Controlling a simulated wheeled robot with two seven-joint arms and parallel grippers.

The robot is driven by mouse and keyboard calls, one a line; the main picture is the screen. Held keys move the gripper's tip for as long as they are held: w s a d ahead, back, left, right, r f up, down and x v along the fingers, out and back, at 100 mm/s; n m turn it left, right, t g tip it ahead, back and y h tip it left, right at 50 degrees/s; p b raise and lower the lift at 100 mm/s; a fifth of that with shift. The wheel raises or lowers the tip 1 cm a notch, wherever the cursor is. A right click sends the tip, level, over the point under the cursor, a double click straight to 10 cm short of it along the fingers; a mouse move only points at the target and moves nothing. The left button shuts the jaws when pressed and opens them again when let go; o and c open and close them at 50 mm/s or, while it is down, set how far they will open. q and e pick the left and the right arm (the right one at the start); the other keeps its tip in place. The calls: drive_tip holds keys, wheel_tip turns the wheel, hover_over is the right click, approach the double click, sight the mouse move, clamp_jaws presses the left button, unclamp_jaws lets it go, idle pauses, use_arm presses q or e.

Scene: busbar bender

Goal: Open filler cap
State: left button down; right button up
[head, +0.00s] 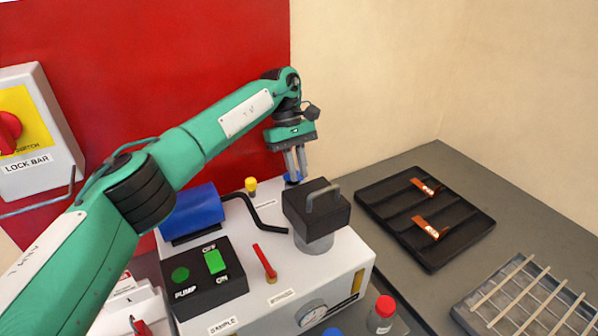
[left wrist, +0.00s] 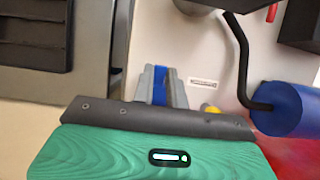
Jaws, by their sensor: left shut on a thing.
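The blue filler cap (head: 290,180) is on the back part of the white machine top, beside the black bender head. My left gripper (head: 296,177) points down from above with its two grey fingers around the cap, shut on it. In the left wrist view the blue cap (left wrist: 160,84) shows between the two fingers, which hide part of it. I cannot tell whether the cap is still seated or lifted. My right gripper is in neither view.
The black bender head (head: 317,209) is close at right. A red lever (head: 265,262) rises in front. A black tray (head: 425,255) holds copper bars.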

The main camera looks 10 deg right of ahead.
use_arm(q)
drive_tip(key=shift+w+a+r+g, duration=0.1)
drive_tip(key=shift+w+r+g, duration=0.15)
drive_tip(key=shift+g, duration=0.25)
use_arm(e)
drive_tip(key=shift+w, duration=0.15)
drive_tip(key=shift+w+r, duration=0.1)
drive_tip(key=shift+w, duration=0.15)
